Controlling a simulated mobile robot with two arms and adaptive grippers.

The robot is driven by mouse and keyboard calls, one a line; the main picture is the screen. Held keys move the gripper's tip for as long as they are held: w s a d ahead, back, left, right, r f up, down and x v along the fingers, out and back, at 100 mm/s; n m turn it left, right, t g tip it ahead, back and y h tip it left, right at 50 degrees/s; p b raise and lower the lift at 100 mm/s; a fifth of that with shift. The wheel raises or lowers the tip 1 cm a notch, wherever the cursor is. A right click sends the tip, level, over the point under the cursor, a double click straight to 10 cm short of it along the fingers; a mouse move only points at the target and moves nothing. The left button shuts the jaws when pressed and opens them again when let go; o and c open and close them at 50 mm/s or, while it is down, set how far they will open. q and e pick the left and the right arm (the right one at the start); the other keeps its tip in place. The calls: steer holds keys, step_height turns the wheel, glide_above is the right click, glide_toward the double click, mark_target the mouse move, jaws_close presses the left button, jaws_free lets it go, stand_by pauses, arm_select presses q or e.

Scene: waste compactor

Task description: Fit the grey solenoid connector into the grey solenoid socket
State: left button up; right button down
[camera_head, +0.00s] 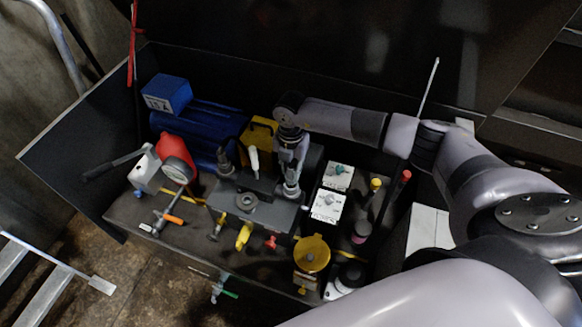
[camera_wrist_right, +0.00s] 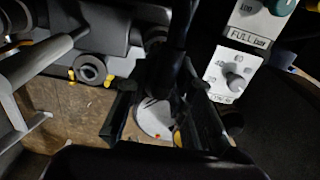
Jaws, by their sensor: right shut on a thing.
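My right arm reaches in from the right in the head view, and its wrist hangs over the right end of the grey valve block (camera_head: 230,199). My right gripper (camera_head: 292,172) points down there and is shut on a small part that I take for the grey solenoid connector; its outline is mostly hidden. In the right wrist view the dark fingers of the gripper (camera_wrist_right: 165,112) stand either side of a dark upright shape. The grey solenoid socket is not clearly visible; I cannot tell whether the connector touches it. My left gripper is not in view.
White dial boxes (camera_head: 328,205) stand close to the right of the gripper. A yellow round cap (camera_head: 311,254) is in front. Black walls enclose the back and left.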

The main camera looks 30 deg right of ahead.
mark_target(291, 176)
steer(key=shift+f+b, duration=1.2)
steer(key=shift+f, duration=0.55)
steer(key=c, duration=1.3)
jaws_free()
steer(key=shift+r, duration=0.15)
steer(key=shift+c, duration=0.5)
steer(key=shift+r+p, duration=2.9)
steer(key=shift+r, duration=0.55)
steer(key=shift+f, duration=0.1)
